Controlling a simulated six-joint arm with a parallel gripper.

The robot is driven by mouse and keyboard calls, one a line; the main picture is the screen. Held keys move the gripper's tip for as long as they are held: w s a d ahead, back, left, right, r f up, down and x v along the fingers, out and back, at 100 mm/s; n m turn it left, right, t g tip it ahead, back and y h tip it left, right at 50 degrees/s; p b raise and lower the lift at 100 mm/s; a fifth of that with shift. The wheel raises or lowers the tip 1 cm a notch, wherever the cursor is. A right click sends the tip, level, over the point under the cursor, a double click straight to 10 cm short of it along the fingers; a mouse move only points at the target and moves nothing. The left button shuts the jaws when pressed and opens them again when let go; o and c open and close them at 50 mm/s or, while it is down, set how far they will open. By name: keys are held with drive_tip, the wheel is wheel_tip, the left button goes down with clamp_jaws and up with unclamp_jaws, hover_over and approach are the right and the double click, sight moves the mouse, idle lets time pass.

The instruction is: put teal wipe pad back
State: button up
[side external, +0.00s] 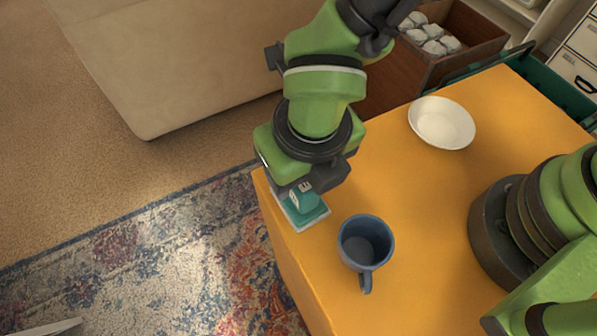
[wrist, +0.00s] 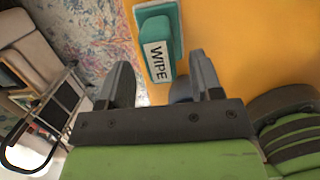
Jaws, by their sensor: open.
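The teal wipe pad (side external: 309,214) lies at the left edge of the orange table in the side view, with a pale layer along its bottom. In the wrist view the teal wipe pad (wrist: 160,28) shows a white label reading "WIPE". My gripper (side external: 312,184) is above the pad and hides part of it. In the wrist view my gripper (wrist: 163,78) has its two fingers apart with nothing held between them. The pad appears beyond the fingertips, in line with the gap. Whether a finger touches it cannot be told.
A blue mug (side external: 366,241) stands just right of the pad, its handle toward the front. A white bowl (side external: 442,123) is farther back on the table (side external: 405,185). A brown wooden box (side external: 395,84) with several pale objects and a green crate (side external: 552,91) are behind the table.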

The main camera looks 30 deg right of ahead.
drive_tip(key=r, duration=0.3)
drive_tip(key=s+r, duration=0.1)
drive_tip(key=r, duration=0.1)
drive_tip(key=shift+r, duration=0.35)
drive_tip(key=shift+d+r, duration=0.1)
drive_tip(key=w+d+r+m+t+y, duration=0.2)
drive_tip(key=w+d+r+m, duration=0.1)
drive_tip(key=d+r+m, duration=1.25)
drive_tip(key=s+d+r+m+t, duration=0.1)
drive_tip(key=s+d+m, duration=0.3)
drive_tip(key=m, duration=0.8)
drive_tip(key=s+d+r+m+t, duration=0.1)
drive_tip(key=s+d+m, duration=0.3)
drive_tip(key=m, duration=0.9)
drive_tip(key=shift+s+t, duration=0.35)
drive_tip(key=shift+t, duration=0.35)
